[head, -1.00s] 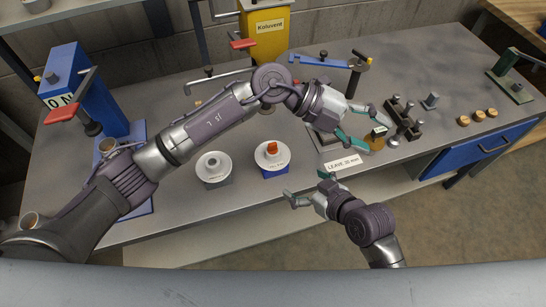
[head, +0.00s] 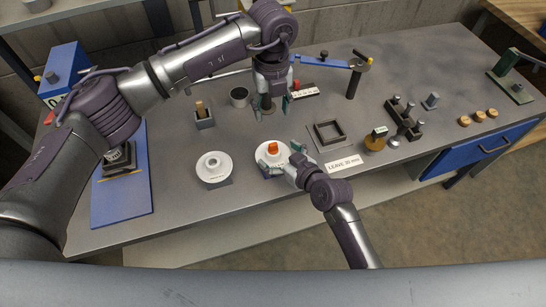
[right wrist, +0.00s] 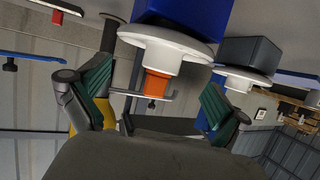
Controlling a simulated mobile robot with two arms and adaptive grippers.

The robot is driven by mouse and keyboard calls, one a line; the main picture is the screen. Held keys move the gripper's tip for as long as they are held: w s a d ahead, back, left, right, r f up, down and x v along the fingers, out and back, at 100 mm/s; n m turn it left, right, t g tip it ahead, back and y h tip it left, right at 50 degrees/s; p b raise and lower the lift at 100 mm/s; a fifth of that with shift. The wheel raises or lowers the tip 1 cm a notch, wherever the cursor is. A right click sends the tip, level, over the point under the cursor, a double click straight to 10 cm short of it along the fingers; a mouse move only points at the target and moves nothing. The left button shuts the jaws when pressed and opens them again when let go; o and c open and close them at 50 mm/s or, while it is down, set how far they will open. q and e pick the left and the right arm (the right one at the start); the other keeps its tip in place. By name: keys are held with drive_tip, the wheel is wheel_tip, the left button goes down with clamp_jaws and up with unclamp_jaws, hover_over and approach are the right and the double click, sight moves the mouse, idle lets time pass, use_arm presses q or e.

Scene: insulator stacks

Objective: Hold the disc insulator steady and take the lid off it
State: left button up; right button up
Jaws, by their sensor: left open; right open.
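A white disc insulator (head: 262,160) with an orange cap (head: 272,147) on top sits on a blue block near the table's front. In the right wrist view the picture is upside down; the orange cap (right wrist: 156,85) hangs below the white disc (right wrist: 165,43) and lies between the open teal fingers, apart from both. My right gripper (head: 279,156) is open at the disc's front right side. My left gripper (head: 272,107) is open, pointing down, behind the disc and empty.
A small holder with a wooden peg (head: 204,118) and a dark cup (head: 239,97) stand behind the discs. A square dark frame (head: 328,134), a label (head: 343,163) and a brass-coloured part (head: 375,143) lie to the right.

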sight(273, 151)
drive_tip(key=x, duration=0.5)
drive_tip(key=shift+w, duration=0.1)
